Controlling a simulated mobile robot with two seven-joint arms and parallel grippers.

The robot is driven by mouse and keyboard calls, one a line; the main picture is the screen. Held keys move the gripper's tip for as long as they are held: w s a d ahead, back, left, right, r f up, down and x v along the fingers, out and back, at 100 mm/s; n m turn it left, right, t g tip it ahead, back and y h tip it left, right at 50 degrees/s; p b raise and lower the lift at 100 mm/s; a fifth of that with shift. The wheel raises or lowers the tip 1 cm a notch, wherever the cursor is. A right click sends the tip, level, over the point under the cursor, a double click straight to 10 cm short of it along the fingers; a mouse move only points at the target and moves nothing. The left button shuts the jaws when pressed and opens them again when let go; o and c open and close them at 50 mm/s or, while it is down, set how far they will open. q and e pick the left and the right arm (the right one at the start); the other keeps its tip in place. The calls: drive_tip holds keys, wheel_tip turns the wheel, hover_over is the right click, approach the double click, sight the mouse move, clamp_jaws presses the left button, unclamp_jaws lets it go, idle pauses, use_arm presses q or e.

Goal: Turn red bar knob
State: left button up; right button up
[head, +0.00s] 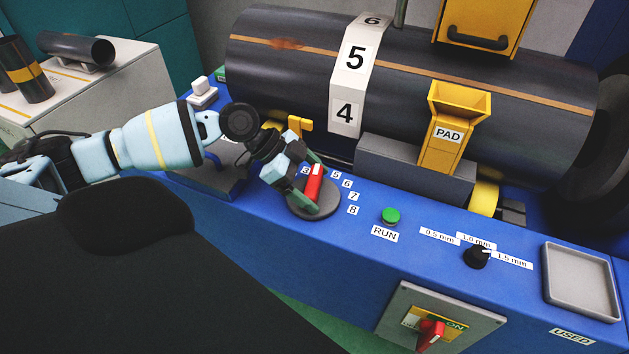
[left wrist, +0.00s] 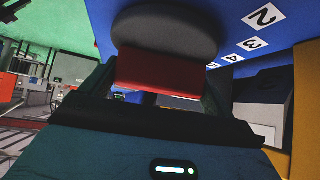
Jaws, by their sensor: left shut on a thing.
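The red bar knob (head: 313,184) stands on a round dark grey disc (head: 318,212) on the blue machine panel. Number labels 5, 6, 7 and 8 show along the disc's right side. My left gripper (head: 312,186) reaches in from the left and is shut on the red bar knob, one finger on each side. In the left wrist view the red bar (left wrist: 158,75) sits between the fingers, below the dark disc (left wrist: 165,30), with labels 2, 3 and 4 beside it. The gripper hides part of the disc and some labels. My right gripper is out of view.
A green RUN button (head: 391,215), a black thickness knob (head: 477,257) and a grey tray (head: 581,281) lie to the right on the panel. A red switch (head: 431,335) is on the front. A large dark cylinder (head: 460,100) and yellow PAD holder (head: 444,150) stand behind.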

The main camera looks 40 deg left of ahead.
use_arm(q)
drive_tip(key=o, duration=0.8)
drive_tip(key=shift+c, duration=0.2)
drive_tip(key=v, duration=0.7)
drive_tip(key=shift+a+r, duration=0.2)
drive_tip(key=shift+a, duration=0.1)
drive_tip(key=shift+s, duration=0.1)
